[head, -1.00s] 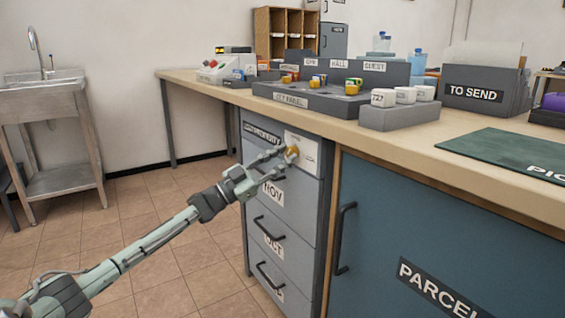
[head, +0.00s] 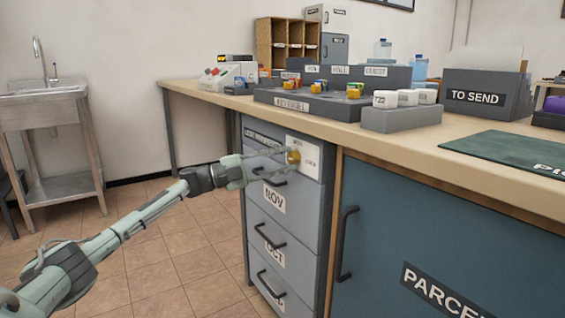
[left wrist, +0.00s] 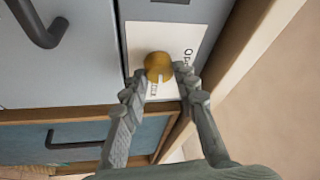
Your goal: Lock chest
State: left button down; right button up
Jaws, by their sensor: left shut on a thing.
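The chest is a grey drawer unit (head: 300,232) under the counter, with black handles and month labels such as NOV and OCT. A white plate (head: 309,165) sits at its top right, with a round yellow-gold knob (head: 293,157). The knob also shows in the left wrist view (left wrist: 157,66), with a pale line on its lower side. "Op" is readable on the plate there; the lower lettering is partly hidden. My left gripper (head: 286,158) is shut on the knob, one finger on each side. My right gripper is in neither view.
The wooden counter (head: 405,147) runs above the chest, its edge close over my left gripper. A blue PARCEL cabinet (head: 440,235) stands to the right. The tiled floor (head: 165,245) left of the chest is clear, with a sink (head: 48,100) beyond.

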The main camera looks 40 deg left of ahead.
pick_arm(q)
jog(key=shift+m+g, duration=0.3)
jog(key=shift+m, duration=0.4)
jog(key=c, duration=1.2)
grip_release()
jog(key=shift+o, duration=0.2)
jog(key=v, duration=1.2)
jog(key=shift+r, duration=0.1)
